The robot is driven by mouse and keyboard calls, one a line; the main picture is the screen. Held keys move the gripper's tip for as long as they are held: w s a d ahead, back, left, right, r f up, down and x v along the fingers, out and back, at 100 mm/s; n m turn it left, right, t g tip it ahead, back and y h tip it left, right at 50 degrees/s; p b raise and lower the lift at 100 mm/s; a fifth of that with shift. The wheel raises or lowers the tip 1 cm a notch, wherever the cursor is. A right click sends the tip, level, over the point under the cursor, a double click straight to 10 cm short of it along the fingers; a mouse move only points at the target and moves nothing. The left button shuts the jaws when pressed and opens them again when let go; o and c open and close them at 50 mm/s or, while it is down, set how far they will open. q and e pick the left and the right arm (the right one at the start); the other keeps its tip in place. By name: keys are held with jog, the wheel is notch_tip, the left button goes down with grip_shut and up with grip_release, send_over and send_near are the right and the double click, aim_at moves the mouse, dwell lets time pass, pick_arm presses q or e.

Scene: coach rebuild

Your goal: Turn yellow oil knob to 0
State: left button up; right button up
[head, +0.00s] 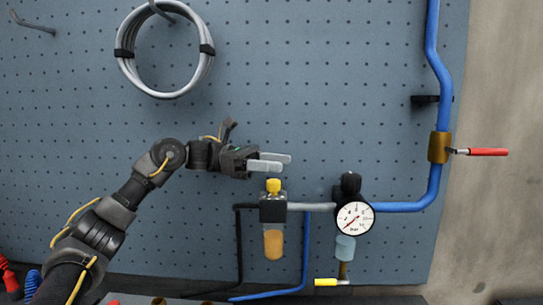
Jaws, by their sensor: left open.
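The yellow oil knob (274,186) sits on top of a dark lubricator block (273,208) on the pegboard, with an amber bowl (273,244) below it. Any scale marks on the knob are too small to read. My left gripper (274,162) is open and empty, its two grey fingers pointing right, just above the knob. In the picture a small gap shows between the lower finger and the knob; depth between them is hard to tell. My right gripper is not in view.
A pressure gauge (354,218) and black regulator knob (350,184) stand to the right, joined to blue pipe (437,185). A red-handled valve (487,152) is at far right. A coiled grey hose (127,68) hangs at upper left. Pegboard above the gripper is clear.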

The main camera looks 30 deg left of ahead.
pick_arm(q)
jog(key=s+d+r+b, duration=0.4)
jog(key=s+r, duration=0.3)
jog(key=s, duration=0.3)
jog(key=shift+s+d, duration=0.25)
jog(key=shift+d, duration=0.25)
